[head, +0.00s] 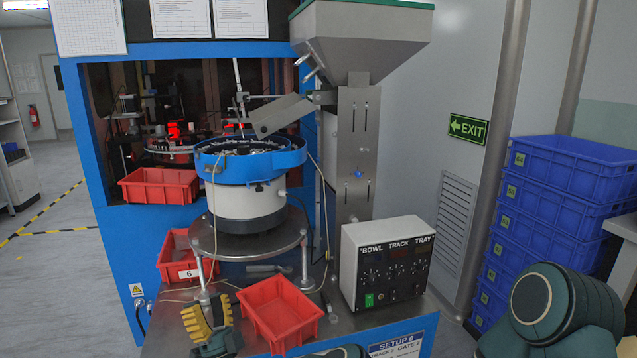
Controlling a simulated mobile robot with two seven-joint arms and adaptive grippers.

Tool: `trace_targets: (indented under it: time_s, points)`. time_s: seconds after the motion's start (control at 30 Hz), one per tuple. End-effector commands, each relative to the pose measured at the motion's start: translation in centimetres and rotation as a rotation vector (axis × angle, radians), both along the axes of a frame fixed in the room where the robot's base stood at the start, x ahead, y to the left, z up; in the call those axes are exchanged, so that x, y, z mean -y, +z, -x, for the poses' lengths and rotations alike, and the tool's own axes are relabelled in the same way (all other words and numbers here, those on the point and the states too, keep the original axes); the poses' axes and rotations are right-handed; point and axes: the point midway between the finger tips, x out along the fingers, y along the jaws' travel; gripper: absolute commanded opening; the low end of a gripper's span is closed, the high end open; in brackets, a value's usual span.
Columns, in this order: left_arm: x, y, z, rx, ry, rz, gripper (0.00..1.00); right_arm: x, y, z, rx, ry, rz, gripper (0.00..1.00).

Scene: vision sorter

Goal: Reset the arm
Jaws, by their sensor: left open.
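My left gripper (209,318) shows at the bottom, left of centre, with yellow ribbed fingers pointing up. It is open, and I see nothing held in it. It is in front of the metal table, just left of a red tray (280,312) and below another red tray marked 6 (179,258). I cannot tell whether it touches the table edge. My right gripper is out of view; only a dark green arm part of mine shows at the lower right.
A blue-rimmed bowl feeder (246,200) stands on a round metal plate below a hopper (362,42). A control box (388,262) sits right of the red tray. A third red tray (159,186) is by the blue machine frame. Blue crates (568,168) are stacked at right.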

Motion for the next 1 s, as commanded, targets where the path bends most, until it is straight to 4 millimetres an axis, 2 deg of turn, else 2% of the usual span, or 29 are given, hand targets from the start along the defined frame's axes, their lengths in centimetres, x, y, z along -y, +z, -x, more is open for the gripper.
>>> trace_targets:
  time_s: [0.03, 0.1, 0.17, 0.2, 0.27, 0.3, 0.37, 0.43, 0.53, 0.6, 0.67, 0.7, 0.8, 0.9, 1.0]
  points:
    - [-2.4, -2.6, -0.2, -0.096, 0.025, 0.082, 0.54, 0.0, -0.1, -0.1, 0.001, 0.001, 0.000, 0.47]
    - [-4.9, -6.4, -0.3, -0.232, 0.044, 0.203, 0.54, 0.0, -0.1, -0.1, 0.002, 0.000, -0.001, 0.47]
    - [-6.7, -10.0, 0.1, -0.350, 0.060, 0.319, 0.54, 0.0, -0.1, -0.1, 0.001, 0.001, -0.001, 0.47]
    - [-7.7, -12.6, 0.5, -0.430, 0.070, 0.402, 0.54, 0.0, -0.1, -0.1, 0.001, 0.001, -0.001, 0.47]
    - [-8.7, -16.5, 1.5, -0.548, 0.079, 0.533, 0.54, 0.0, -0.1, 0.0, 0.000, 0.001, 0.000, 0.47]
    - [-9.0, -19.1, 2.3, -0.629, 0.084, 0.625, 0.54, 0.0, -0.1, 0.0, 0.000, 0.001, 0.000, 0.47]
    - [-8.9, -22.9, 3.9, -0.747, 0.086, 0.767, 0.54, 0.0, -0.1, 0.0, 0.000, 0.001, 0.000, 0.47]
    - [-7.9, -27.1, 6.0, -0.888, 0.078, 0.942, 0.54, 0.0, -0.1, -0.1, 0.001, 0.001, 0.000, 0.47]
    - [-4.6, -31.8, 9.6, -1.096, 0.041, 1.199, 0.54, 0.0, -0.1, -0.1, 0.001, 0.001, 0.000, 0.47]
    - [-1.1, -33.8, 12.3, -1.244, -0.007, 1.374, 0.54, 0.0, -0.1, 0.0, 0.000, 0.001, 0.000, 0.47]
    - [2.1, -34.4, 14.5, -1.368, -0.064, 1.504, 0.54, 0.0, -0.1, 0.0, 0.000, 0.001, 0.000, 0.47]
    - [4.2, -34.4, 15.8, -1.449, -0.106, 1.576, 0.54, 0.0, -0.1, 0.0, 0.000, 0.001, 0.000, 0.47]
    - [8.6, -33.1, 18.7, -1.628, -0.214, 1.697, 0.54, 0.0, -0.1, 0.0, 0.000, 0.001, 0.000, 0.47]
    - [11.3, -31.5, 20.7, -1.761, -0.296, 1.751, 0.54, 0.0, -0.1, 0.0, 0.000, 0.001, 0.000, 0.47]
    - [12.6, -30.5, 22.0, -1.840, -0.345, 1.763, 0.54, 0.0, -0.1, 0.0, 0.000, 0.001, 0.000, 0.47]
